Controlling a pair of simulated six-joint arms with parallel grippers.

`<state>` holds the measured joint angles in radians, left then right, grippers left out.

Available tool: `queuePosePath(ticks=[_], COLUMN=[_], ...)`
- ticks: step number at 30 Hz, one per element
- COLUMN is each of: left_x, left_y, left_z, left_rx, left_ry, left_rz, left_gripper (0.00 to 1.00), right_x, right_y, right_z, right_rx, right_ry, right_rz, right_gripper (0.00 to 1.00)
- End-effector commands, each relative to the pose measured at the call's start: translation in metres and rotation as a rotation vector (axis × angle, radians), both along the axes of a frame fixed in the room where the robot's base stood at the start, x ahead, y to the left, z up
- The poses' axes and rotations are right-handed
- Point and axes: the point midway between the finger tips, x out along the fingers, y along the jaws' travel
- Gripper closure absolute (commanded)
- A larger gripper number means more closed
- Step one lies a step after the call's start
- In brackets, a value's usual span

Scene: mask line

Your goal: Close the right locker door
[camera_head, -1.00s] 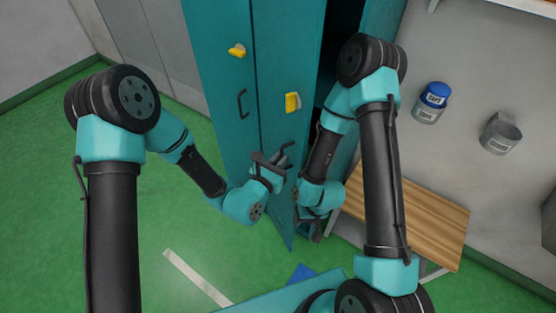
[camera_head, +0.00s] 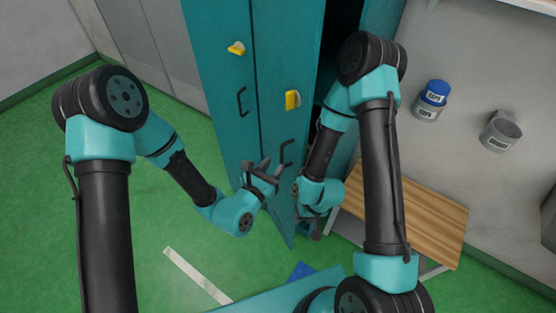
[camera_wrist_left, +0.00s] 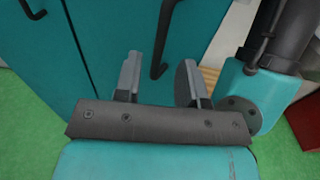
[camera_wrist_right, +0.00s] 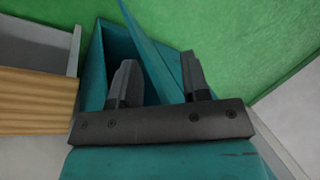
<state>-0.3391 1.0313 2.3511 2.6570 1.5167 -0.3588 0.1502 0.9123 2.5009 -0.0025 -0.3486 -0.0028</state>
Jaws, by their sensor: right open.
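The teal right locker door (camera_head: 283,105) stands ajar, with a dark gap on its right side. Its black handle (camera_head: 285,153) also shows in the left wrist view (camera_wrist_left: 163,40). My left gripper (camera_head: 264,172) is in front of this door, just below and left of the handle. In the left wrist view its fingers are apart and the handle appears between them, without visible grip. My right gripper (camera_head: 314,228) is low by the door's opening side. In the right wrist view (camera_wrist_right: 160,80) its fingers are apart, and the door's edge (camera_wrist_right: 155,50) runs between them; contact cannot be told.
The left locker door (camera_head: 222,75) with its handle looks shut. Grey lockers (camera_head: 150,40) stand at the left.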

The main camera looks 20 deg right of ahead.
Motion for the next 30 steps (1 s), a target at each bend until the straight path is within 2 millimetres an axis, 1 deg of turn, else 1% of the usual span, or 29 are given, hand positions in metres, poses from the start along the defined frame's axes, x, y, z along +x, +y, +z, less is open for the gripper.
queuePosePath(ticks=[1, 6, 12, 17, 24, 26, 30], left_x=[-0.006, -0.027, -0.045, -0.051, -0.051, -0.051, -0.055], left_y=[0.008, 0.033, 0.054, 0.060, 0.060, 0.060, 0.059], left_z=[0.000, -0.001, -0.001, 0.000, 0.000, 0.000, -0.002], left_rx=[-0.001, 0.000, 0.000, 0.000, -0.001, -0.001, -0.002], left_ry=[0.004, 0.004, 0.004, 0.001, 0.001, 0.001, 0.020], left_rz=[0.002, 0.001, 0.000, -0.001, -0.001, -0.002, -0.029], left_gripper=[0.63, 0.63, 0.63, 0.63, 0.63, 0.63, 0.63], right_x=[0.000, 0.000, 0.000, 0.000, 0.000, 0.000, 0.006], right_y=[0.000, 0.000, 0.000, 0.000, 0.000, 0.000, -0.002], right_z=[0.000, 0.000, 0.000, 0.000, 0.000, 0.000, 0.004], right_rx=[0.000, 0.000, 0.000, 0.000, 0.000, 0.000, -0.008], right_ry=[0.000, 0.000, 0.000, 0.000, 0.000, 0.000, -0.012], right_rz=[0.000, 0.000, 0.000, 0.000, 0.000, -0.001, -0.037], right_gripper=[0.57, 0.57, 0.57, 0.57, 0.57, 0.62, 0.76])
